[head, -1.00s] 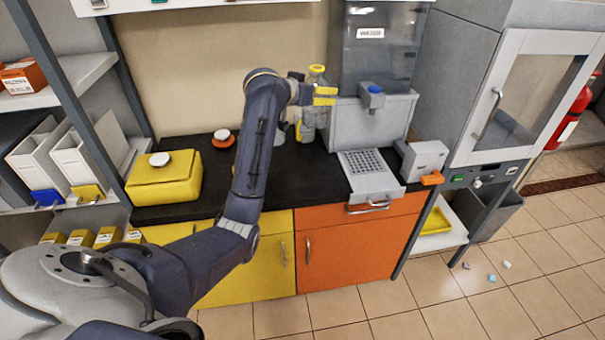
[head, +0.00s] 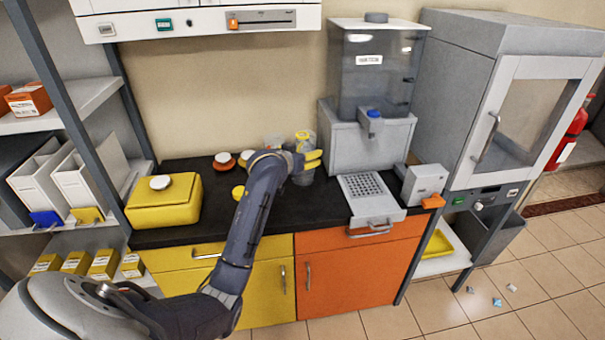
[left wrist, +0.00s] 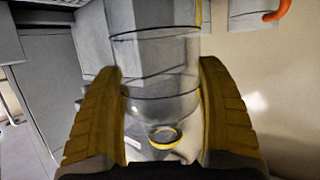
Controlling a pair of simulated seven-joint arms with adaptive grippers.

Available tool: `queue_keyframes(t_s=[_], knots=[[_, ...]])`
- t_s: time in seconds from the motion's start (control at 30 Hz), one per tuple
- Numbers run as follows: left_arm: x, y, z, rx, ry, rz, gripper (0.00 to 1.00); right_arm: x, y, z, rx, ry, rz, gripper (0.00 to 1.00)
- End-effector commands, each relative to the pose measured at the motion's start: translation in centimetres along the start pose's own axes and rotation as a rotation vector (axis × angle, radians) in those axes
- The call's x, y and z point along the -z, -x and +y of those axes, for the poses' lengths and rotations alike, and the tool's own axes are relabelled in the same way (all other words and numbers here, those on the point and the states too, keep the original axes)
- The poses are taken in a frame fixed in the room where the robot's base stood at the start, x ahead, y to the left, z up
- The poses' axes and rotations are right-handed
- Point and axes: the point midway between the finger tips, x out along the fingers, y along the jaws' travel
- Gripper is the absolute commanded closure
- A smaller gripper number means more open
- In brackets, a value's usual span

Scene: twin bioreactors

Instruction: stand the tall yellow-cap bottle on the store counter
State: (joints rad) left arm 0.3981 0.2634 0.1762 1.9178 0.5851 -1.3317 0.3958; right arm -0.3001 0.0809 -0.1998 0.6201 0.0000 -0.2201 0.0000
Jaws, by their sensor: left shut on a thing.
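The tall yellow-cap bottle (head: 303,136) is clear and looks upright over the back of the black counter (head: 325,205), left of the grey dispenser. My left gripper (head: 309,161) is shut on its body, with yellow fingers on either side. In the left wrist view the clear bottle body (left wrist: 155,65) stands between the two yellow fingers of the gripper (left wrist: 158,85). The bottle's lower part is partly hidden by my gripper, and I cannot tell whether its base touches the counter. My right gripper is not in view.
The grey dispenser (head: 368,140) stands close on the right, with a perforated tray (head: 363,187) in front. A yellow box (head: 165,204) sits at the counter's left. A white-topped orange item (head: 222,160), a yellow round item (head: 238,192) and a clear vessel (head: 273,143) are left of the bottle.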

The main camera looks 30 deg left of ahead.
Motion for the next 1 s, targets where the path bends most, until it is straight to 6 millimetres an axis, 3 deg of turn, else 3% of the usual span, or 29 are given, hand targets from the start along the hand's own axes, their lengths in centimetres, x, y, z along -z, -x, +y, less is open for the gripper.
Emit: queue_keyframes(t_s=[0.13, 0.43, 0.73, 1.0], knots=[[-1.8, -0.6, 0.0, 0.001, 0.000, 0.002, 0.75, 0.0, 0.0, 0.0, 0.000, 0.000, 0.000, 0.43], [-3.1, -1.2, 0.0, 0.000, 0.001, 0.003, 0.75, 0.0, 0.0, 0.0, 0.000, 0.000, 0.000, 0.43], [-6.3, -2.3, 0.0, 0.000, 0.001, 0.002, 0.75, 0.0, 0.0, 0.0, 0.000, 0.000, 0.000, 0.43], [-6.8, -2.5, 0.0, 0.000, 0.000, 0.005, 0.75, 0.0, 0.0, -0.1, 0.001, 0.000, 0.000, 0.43]])
